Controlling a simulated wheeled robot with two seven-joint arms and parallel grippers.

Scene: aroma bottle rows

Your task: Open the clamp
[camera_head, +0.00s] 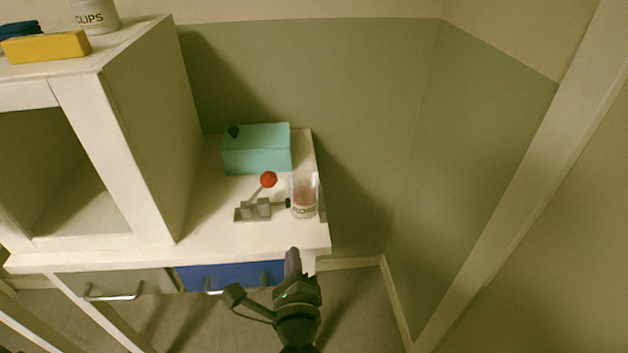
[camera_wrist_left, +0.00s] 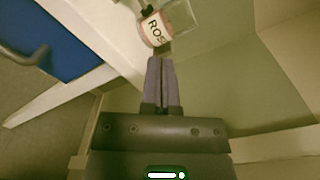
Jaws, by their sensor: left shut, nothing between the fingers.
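The clamp (camera_head: 259,209) is a small grey metal toggle clamp on the white table, with a lever slanting up to a red ball knob (camera_head: 268,180). Its dark tip (camera_head: 287,204) points right at a glass jar (camera_head: 304,205) with a pale label and pinkish contents. I cannot tell if the tip touches the jar. The jar also shows in the left wrist view (camera_wrist_left: 155,29). My left gripper (camera_head: 292,252) is shut and empty, in front of the table's front edge, nearer than the clamp and jar. In the left wrist view its fingers (camera_wrist_left: 160,62) lie together below the jar. My right gripper is not in view.
A teal box (camera_head: 258,150) stands behind the clamp. A white shelf unit (camera_head: 150,140) rises on the left, with a yellow block (camera_head: 45,47) and a clips tub (camera_head: 95,16) on top. Grey (camera_head: 115,284) and blue (camera_head: 230,275) drawers are below. The floor right of the table is clear.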

